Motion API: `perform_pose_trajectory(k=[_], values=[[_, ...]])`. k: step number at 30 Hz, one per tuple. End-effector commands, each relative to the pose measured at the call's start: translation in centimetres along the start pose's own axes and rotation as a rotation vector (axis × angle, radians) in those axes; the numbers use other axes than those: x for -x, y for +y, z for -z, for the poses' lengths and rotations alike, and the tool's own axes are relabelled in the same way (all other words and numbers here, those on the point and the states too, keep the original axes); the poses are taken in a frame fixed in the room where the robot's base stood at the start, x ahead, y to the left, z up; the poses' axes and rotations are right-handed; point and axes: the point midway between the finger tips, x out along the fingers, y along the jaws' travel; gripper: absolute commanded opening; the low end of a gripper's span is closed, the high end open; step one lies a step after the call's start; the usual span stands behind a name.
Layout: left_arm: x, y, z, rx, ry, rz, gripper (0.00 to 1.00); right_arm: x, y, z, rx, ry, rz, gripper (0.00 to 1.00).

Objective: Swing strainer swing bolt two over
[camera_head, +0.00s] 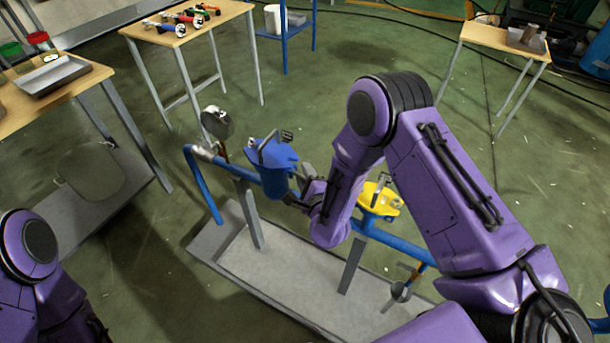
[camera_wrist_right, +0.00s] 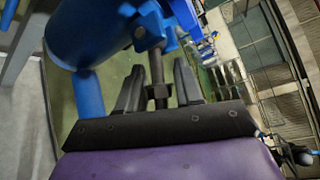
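The blue strainer (camera_head: 272,180) sits in the blue pipe line above the grey base, with a clamp-like metal piece on its top. It also shows at the upper left of the right wrist view (camera_wrist_right: 90,32). A dark swing bolt (camera_wrist_right: 157,70) with a nut hangs from the strainer's blue lug in that view. My right gripper (camera_head: 298,198) is beside the strainer, on its right. Its two fingers (camera_wrist_right: 158,85) stand open on either side of the bolt, with visible gaps. My left arm shows at the lower left; its gripper is not visible.
A yellow-topped fitting (camera_head: 379,200) stands on the pipe right of my right wrist. A round dark disc (camera_head: 217,122) stands at the pipe's left end. The grey base plate (camera_head: 285,279) lies below. A tool table (camera_head: 150,30) is behind, with open floor between.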

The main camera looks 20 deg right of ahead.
Motion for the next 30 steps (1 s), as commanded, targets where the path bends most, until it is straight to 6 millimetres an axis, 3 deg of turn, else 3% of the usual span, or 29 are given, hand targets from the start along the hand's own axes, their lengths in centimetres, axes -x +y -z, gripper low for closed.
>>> perform_pose_trajectory(k=[3,6,7,17,30], values=[[0.0,0.0,0.0,0.0,0.0,0.0,0.34,0.0,0.0,0.0,0.0,0.0,0.0,0.35],[0.0,0.0,0.0,0.0,0.0,0.0,0.34,0.0,0.0,0.0,0.0,0.0,0.0,0.03],[0.0,0.0,0.0,0.0,0.0,0.0,0.34,0.0,0.0,0.0,0.0,0.0,0.0,0.0],[0.8,-0.1,0.3,0.0,0.0,0.0,0.34,0.1,-0.4,-0.1,0.023,0.014,-0.023,0.0],[5.1,-0.5,2.1,0.0,0.0,0.0,0.34,0.5,-1.8,-0.7,0.22,0.125,-0.205,0.0]])
